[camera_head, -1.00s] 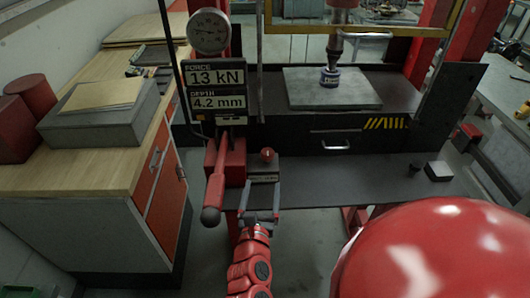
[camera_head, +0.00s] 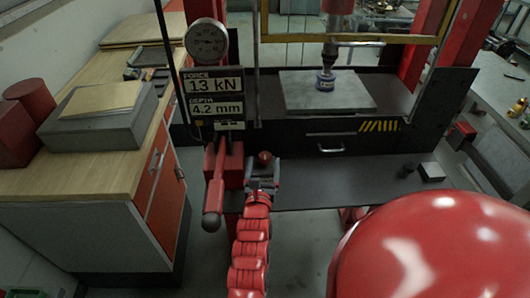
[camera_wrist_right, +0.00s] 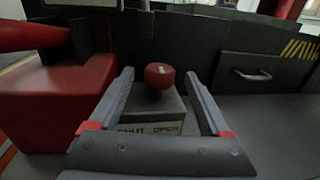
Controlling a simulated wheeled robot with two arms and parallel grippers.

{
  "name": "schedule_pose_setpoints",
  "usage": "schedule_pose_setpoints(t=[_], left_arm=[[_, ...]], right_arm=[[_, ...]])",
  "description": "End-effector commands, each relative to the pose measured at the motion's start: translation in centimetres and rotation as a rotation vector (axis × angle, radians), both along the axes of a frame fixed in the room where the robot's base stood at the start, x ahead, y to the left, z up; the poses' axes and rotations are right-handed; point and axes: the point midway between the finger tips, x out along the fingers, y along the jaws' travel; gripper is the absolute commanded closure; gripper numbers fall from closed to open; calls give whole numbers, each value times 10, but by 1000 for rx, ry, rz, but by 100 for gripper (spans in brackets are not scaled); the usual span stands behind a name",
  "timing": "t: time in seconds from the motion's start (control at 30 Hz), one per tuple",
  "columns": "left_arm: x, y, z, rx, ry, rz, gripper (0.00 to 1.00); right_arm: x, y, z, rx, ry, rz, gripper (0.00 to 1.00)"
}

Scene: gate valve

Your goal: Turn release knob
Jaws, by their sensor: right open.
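The release knob is a small red ball-like knob (camera_head: 264,157) on a grey block at the front of the press. In the right wrist view the knob (camera_wrist_right: 160,75) stands on the block (camera_wrist_right: 150,112), whose front label reads "SHUT" and "OPEN". My right gripper (camera_head: 262,176) is just in front of the knob in the head view. In the wrist view its fingers (camera_wrist_right: 160,88) are apart, one on each side of the knob, with gaps on both sides. The gripper is empty. My left gripper is not in view.
A red pump handle (camera_head: 215,190) stands just left of the knob, on a red block (camera_wrist_right: 45,105). The display (camera_head: 215,95) reads 13 kN and 4.2 mm, below a round gauge (camera_head: 207,40). A dark shelf (camera_head: 340,182) extends right. A wooden bench (camera_head: 100,175) is at left.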

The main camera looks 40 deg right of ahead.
Motion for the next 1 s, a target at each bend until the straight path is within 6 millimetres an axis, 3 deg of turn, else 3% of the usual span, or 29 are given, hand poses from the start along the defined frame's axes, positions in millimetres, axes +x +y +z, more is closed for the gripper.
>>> schedule_pose_setpoints(t=[0.27,0.63,1.0], left_arm=[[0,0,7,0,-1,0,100],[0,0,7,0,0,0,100],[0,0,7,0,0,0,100]], right_arm=[[24,-20,1,-1,-1,0,18],[27,-23,-1,0,1,1,18],[27,-23,-1,-1,1,2,85]])
